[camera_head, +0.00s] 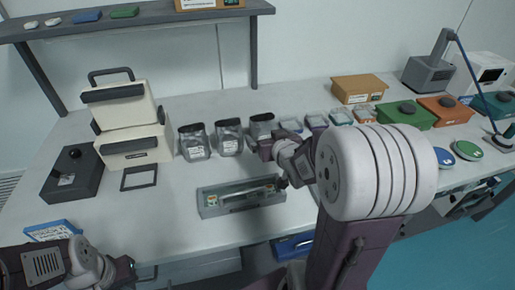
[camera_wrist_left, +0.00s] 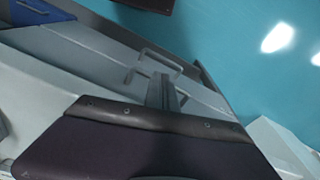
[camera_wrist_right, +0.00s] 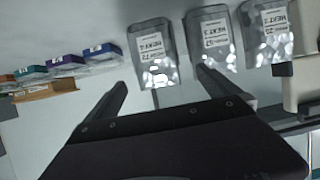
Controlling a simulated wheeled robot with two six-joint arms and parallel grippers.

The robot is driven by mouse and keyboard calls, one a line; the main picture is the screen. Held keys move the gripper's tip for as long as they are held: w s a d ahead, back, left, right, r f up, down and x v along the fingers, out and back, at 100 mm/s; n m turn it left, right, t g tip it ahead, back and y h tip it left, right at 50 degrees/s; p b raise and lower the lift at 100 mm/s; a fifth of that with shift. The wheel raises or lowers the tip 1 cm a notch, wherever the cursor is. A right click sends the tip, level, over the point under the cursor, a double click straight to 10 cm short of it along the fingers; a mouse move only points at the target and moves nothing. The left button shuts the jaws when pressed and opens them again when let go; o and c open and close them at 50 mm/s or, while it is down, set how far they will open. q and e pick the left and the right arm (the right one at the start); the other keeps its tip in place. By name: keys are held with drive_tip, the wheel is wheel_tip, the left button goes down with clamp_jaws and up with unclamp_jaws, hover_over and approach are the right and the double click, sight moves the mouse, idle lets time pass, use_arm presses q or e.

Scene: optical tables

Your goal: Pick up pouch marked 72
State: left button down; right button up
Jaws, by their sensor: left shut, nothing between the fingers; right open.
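Three clear pouches with dark tops and white labels stand in a row on the table: a left pouch (camera_head: 194,142), a middle pouch (camera_head: 229,137) and a right pouch (camera_head: 262,124). In the right wrist view their order is reversed, with the right pouch (camera_wrist_right: 153,55), the middle pouch (camera_wrist_right: 211,40) and the left pouch (camera_wrist_right: 267,33). Their labels are upside down there, and I cannot surely read which is 72. My right gripper (camera_head: 254,146) is open and empty, its fingers pointing toward the right and middle pouches. My left gripper (camera_head: 130,268) is shut and empty at the table's front left; its fingers (camera_wrist_left: 163,92) are together.
A grey tray (camera_head: 212,210) with a rod-like item lies in front of the pouches. A cream case (camera_head: 140,150) stands at their left. Small lidded boxes (camera_head: 317,122) stand at their right. A shelf (camera_head: 160,17) overhangs the back. The table between tray and pouches is clear.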

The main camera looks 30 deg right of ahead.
drive_tip(key=p+x, duration=0.2)
drive_tip(key=x, duration=0.1)
drive_tip(key=shift+w+d+f, duration=0.1)
drive_tip(key=shift+w+d, duration=0.1)
drive_tip(key=shift+w, duration=0.15)
drive_tip(key=x, duration=0.5)
drive_tip(key=shift+w+d, duration=0.3)
drive_tip(key=shift+d, duration=0.05)
drive_tip(key=shift+s, duration=0.1)
drive_tip(key=c, duration=2.1)
wheel_tip(320, 180, up, 13)
drive_tip(key=p, duration=0.4)
drive_tip(key=shift+c, duration=0.2)
wheel_tip(320, 180, up, 15)
drive_tip(key=p, duration=1.1)
hover_over(263, 128)
drive_tip(key=shift+w+d, duration=0.1)
drive_tip(key=shift+w, duration=0.3)
